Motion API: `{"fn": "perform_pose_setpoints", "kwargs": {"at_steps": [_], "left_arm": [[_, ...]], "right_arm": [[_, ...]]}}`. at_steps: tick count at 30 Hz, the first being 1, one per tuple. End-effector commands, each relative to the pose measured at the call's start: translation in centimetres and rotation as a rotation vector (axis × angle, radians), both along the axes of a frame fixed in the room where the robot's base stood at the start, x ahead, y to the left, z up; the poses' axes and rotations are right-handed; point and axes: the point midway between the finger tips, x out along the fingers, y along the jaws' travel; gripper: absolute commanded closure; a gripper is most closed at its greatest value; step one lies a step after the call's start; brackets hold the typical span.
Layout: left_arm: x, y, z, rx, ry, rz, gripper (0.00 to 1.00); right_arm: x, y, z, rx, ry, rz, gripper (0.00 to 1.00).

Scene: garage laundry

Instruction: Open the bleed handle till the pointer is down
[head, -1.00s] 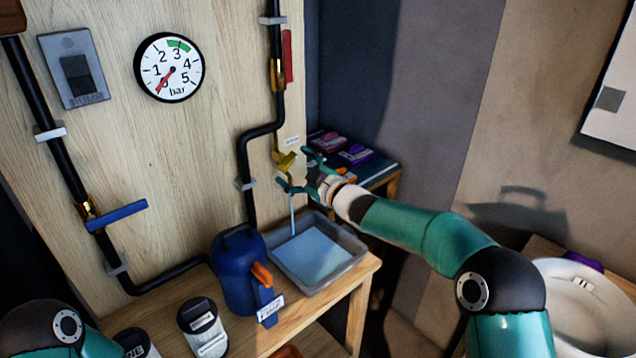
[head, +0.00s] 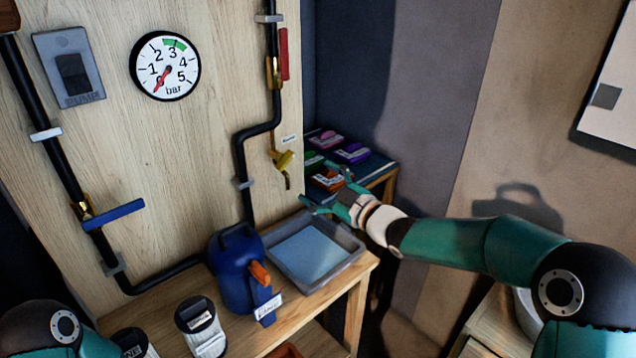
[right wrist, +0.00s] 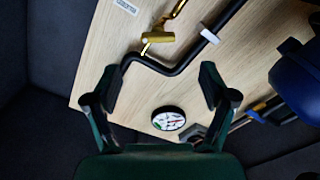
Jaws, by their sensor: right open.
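The yellow bleed handle (head: 284,158) sits on a small brass tap on the wooden panel, below a small label. It also shows in the right wrist view (right wrist: 157,37). The round gauge (head: 165,66) has its red pointer at the lower left, by the 0. The gauge is also in the right wrist view (right wrist: 168,118). My right gripper (head: 318,182) is open and empty, to the right of the tap and apart from it; its spread fingers show in the right wrist view (right wrist: 158,78). My left gripper is out of view.
A grey tray (head: 352,262) with pale blue liquid stands on the wooden bench below the tap. A blue can (head: 232,270) stands beside it. Black pipes with a red handle (head: 284,54) and a blue handle (head: 114,214) run along the panel. A shelf behind holds coloured packets.

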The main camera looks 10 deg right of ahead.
Motion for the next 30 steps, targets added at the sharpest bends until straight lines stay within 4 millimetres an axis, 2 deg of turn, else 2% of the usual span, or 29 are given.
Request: {"fn": "perform_pose_setpoints", "kwargs": {"at_steps": [7, 11, 17, 30], "left_arm": [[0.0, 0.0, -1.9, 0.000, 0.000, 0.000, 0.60], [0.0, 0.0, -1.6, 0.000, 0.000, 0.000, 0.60], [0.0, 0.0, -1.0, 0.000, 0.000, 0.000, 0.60], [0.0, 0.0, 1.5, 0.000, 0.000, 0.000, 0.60]], "right_arm": [[-3.4, -2.3, 0.3, 0.008, 0.000, -0.003, 0.17], [-3.5, -2.4, 0.6, 0.008, 0.001, -0.001, 0.17], [-1.6, -0.9, 0.7, 0.008, 0.001, 0.001, 0.17], [5.7, 4.4, 0.8, 0.007, 0.000, 0.001, 0.17]]}}
